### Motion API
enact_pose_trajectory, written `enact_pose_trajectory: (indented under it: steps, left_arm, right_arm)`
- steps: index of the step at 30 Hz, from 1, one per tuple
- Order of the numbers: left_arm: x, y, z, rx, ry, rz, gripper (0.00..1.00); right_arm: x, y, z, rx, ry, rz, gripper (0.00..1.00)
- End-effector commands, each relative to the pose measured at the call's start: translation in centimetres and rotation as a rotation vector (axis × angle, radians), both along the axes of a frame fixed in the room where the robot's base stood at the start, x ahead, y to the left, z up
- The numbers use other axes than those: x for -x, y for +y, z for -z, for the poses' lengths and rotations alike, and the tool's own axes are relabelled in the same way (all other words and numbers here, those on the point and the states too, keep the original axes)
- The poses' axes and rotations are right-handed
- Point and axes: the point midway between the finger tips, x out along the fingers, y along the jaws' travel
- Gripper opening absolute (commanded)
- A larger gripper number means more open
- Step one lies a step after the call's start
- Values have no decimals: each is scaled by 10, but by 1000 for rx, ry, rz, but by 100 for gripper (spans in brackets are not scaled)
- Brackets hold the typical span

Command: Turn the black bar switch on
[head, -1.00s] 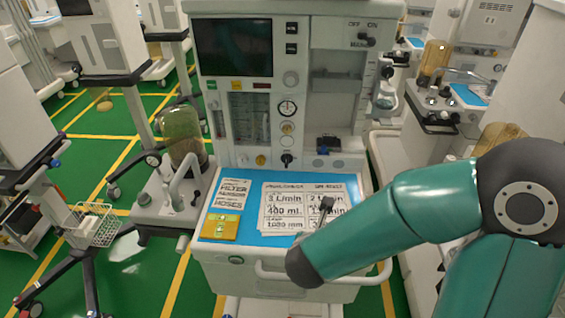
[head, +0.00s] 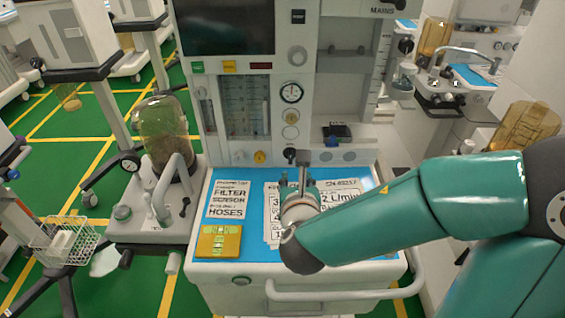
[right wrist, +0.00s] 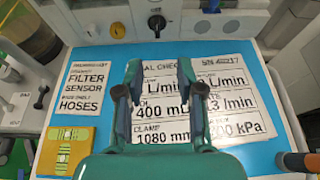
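The black bar switch (head: 402,5) is at the top right of the anaesthesia machine's front, by the MAINS label, cut by the top edge of the head view. Its OFF and ON marks are out of view now. A smaller black knob (head: 289,155) sits low on the front panel and also shows in the right wrist view (right wrist: 156,22). My right gripper (head: 293,172) is over the blue work surface, just in front of this knob. In the right wrist view its fingers (right wrist: 159,80) are apart with nothing between them. My left gripper is out of view.
Printed cards (head: 230,198) and a yellow-green block (head: 218,241) lie on the blue surface (head: 205,268). A front rail (head: 335,293) runs below. Another cart (head: 460,85) stands behind right.

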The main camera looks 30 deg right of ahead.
Motion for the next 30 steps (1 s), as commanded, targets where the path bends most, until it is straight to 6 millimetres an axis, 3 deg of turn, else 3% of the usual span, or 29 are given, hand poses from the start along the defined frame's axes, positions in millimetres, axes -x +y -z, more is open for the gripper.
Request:
enact_pose_trajectory:
  steps: [1,5,13,30]
  left_arm:
    - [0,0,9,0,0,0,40]
    - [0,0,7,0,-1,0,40]
    - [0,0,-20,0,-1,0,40]
    - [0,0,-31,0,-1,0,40]
  right_arm:
    - [-1,1,10,0,1,-4,38]
    - [-5,2,11,0,2,-7,38]
    - [-27,-7,17,0,10,-15,38]
    - [-120,-62,66,-2,3,-18,38]
